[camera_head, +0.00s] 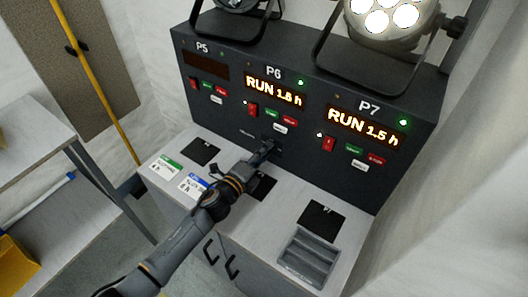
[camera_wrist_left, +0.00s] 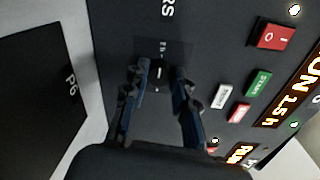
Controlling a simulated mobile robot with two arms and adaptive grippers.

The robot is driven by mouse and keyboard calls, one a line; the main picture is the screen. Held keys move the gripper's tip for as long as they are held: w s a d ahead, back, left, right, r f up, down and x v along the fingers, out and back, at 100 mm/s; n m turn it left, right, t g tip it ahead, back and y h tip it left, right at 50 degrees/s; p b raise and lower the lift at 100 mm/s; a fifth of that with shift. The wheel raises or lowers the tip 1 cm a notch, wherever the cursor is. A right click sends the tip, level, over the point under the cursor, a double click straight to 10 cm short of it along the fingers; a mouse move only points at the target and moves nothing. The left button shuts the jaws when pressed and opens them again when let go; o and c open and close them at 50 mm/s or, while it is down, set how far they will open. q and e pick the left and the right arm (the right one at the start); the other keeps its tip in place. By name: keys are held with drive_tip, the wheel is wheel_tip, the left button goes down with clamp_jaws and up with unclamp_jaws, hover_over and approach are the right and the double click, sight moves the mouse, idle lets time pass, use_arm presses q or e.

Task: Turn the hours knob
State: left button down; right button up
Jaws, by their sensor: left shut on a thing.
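The hours knob (camera_wrist_left: 158,74) is a small dark knob with a light mark, on the black panel (camera_wrist_left: 125,30) under lettering ending in "RS". My left gripper shows in the left wrist view (camera_wrist_left: 158,82) with one finger on each side of the knob, shut on it. In the head view my left gripper (camera_head: 267,149) reaches the lower middle of the panel, below the P6 section, and hides the knob. The P6 display (camera_head: 275,91) seems to read "RUN 1.5 h". My right gripper is in neither view.
The P7 display (camera_head: 363,126) reads "RUN 1.5 h"; the P5 display (camera_head: 206,65) is dark. A lit lamp (camera_head: 404,16) stands on top. The grey bench (camera_head: 285,204) carries black squares, a ribbed grey tray (camera_head: 307,258) and two cards. A yellow pole (camera_head: 97,82) leans at left.

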use_arm(q)
drive_tip(key=c, duration=1.1)
unclamp_jaws()
drive_tip(key=shift+o, duration=0.2)
drive_tip(key=v, duration=1.1)
drive_tip(key=shift+s+a, duration=0.15)
drive_tip(key=shift+s, duration=0.3)
drive_tip(key=shift+a, duration=0.1)
